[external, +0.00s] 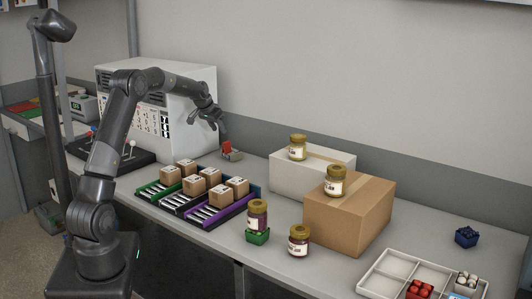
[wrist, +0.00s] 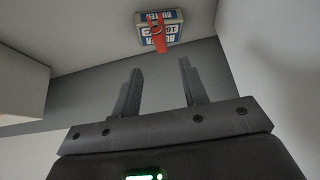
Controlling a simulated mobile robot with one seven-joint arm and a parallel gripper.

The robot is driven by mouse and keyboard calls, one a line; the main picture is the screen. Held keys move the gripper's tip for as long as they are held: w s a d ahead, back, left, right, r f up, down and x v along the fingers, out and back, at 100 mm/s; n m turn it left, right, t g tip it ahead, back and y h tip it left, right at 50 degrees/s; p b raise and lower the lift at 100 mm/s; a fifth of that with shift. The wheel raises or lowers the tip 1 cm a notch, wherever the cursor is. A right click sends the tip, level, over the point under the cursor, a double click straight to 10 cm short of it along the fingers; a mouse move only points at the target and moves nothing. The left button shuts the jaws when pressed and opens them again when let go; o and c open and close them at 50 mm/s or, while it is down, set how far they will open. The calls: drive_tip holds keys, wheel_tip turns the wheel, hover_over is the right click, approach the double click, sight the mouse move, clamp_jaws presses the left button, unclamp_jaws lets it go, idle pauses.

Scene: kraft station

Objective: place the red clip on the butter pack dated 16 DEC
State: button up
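A small butter pack (wrist: 175,17) with pale faces and blue lettering shows at the top of the wrist view. Its print reads "BUTTER" and a part starting with "16"; the rest is covered or too small to read. The red clip (wrist: 159,42) lies across the front of this pack. In the external view the red clip (external: 227,146) and the pack (external: 234,156) are on the counter behind the crates. My gripper (wrist: 161,75) is open with nothing between its fingers. It is apart from the clip and the pack; in the external view it is above and near them.
Colored racks (external: 212,217) with several small brown boxes stand in front. A white box (external: 285,178) and a brown carton (external: 346,220) with jars on top stand to the right. A white machine (external: 155,85) stands behind my arm. A divided tray (external: 391,268) is at the lower right.

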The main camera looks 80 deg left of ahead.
drive_tip(key=shift+v, duration=0.9)
drive_tip(key=w+d+r+m+h, duration=0.1)
drive_tip(key=w+d+r+m, duration=0.3)
drive_tip(key=d, duration=1)
drive_tip(key=w+d+r+n, duration=0.1)
drive_tip(key=w+d+r, duration=0.3)
drive_tip(key=d, duration=0.9)
drive_tip(key=s+d+r+m+t+h, duration=0.1)
drive_tip(key=s+d+r, duration=0.15)
drive_tip(key=d, duration=0.65)
drive_tip(key=s+d+r+m, duration=0.15)
drive_tip(key=s+d, duration=0.25)
drive_tip(key=d, duration=0.5)
drive_tip(key=s+d+f+m+h, duration=0.1)
drive_tip(key=s+d+f, duration=0.2)
drive_tip(key=s+d, duration=0.5)
drive_tip(key=s+d+f+m+h, duration=0.1)
drive_tip(key=s+d+f+m, duration=0.1)
drive_tip(key=s+d, duration=0.6)
drive_tip(key=shift+s+d+f, duration=0.2)
drive_tip(key=shift+d+f, duration=0.45)
drive_tip(key=shift+f, duration=0.2)
drive_tip(key=shift+m, duration=0.25)
